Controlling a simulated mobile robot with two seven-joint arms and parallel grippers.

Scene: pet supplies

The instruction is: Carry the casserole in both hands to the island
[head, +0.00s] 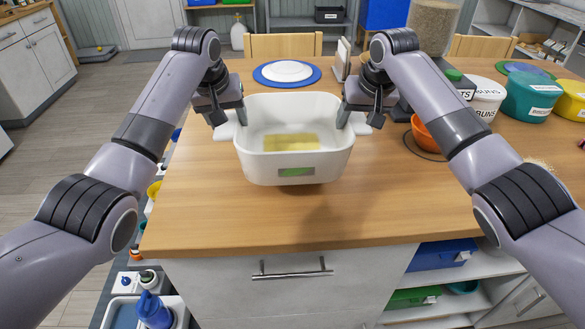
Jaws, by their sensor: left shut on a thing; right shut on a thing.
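The white casserole (258,171) is a deep, rounded rectangular dish with a yellow patch on its inside floor and a green label on its front. It is held level over the wooden top of the island (215,215), and a shadow shows in front of it. My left gripper (239,117) is shut on its left handle and rim. My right gripper (346,117) is shut on its right handle and rim. The fingers partly hide both handles.
A blue mat with a white plate (287,71) lies behind the casserole. An orange bowl (426,137), a white tub (488,97) and a teal tub (528,98) stand to the right. The front strip of the wooden top is clear. Chairs stand behind.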

